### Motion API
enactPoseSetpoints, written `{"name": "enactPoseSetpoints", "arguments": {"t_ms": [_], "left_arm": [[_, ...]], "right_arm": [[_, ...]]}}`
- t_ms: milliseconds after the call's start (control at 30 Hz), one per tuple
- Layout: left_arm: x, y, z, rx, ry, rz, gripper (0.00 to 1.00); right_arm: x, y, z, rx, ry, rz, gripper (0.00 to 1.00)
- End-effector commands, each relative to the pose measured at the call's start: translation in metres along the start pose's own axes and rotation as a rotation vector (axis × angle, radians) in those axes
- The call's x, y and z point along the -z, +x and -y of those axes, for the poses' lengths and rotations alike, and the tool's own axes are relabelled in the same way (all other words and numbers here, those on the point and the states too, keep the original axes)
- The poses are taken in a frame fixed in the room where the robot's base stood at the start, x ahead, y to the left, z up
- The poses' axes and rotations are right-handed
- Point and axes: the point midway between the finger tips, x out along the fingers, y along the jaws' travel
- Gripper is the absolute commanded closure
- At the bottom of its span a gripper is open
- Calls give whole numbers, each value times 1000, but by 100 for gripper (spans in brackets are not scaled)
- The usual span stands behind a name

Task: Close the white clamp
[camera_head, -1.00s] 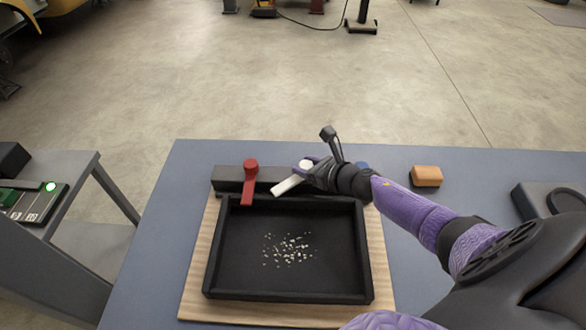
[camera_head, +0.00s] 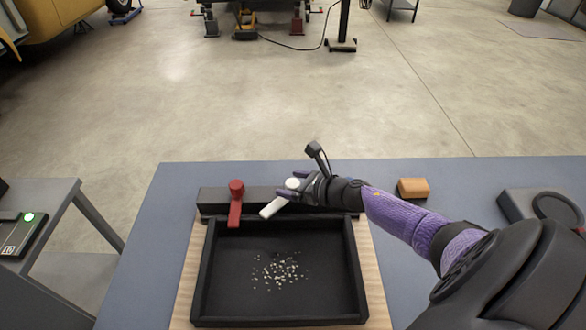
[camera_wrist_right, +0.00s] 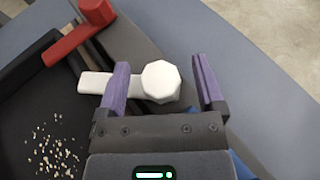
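The white clamp (camera_head: 272,208) has a round knob and a flat lever. It sits on a dark bar along the back of a black tray, its lever slanting toward the front left. In the right wrist view the white clamp's knob (camera_wrist_right: 161,82) lies between the two purple fingers of my right gripper (camera_wrist_right: 161,64), with a gap on the right. The lever extends left past the left finger; I cannot tell if that finger touches it. The right gripper (camera_head: 297,189) is open and partly covers the clamp in the head view. My left gripper is not in view.
A red clamp (camera_head: 236,203) stands left of the white one, its lever pointing forward. The black tray (camera_head: 357,270) holds pale bits and lies on a wooden board. An orange-brown block (camera_head: 413,188) and a grey device (camera_head: 517,205) are on the blue table at right.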

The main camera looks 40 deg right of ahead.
Motion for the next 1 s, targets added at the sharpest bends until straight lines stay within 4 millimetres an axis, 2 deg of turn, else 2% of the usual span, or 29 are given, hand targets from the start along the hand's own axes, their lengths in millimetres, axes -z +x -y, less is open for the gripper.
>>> {"name": "enactPoseSetpoints", "arguments": {"t_ms": [167, 267, 600, 700, 800, 1000], "left_arm": [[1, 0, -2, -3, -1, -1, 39], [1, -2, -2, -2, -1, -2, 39], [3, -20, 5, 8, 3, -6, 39], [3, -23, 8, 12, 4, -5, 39], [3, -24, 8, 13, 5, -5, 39], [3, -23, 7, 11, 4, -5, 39]], "right_arm": [[1, 0, 0, 0, 0, -1, 13], [1, -7, 0, -1, 1, -3, 13], [-1, -77, 0, -1, 1, -4, 13], [0, -92, 0, -1, 1, -3, 13], [0, -98, 0, -1, 0, -1, 13], [0, -99, 0, 0, 0, -1, 13]]}}
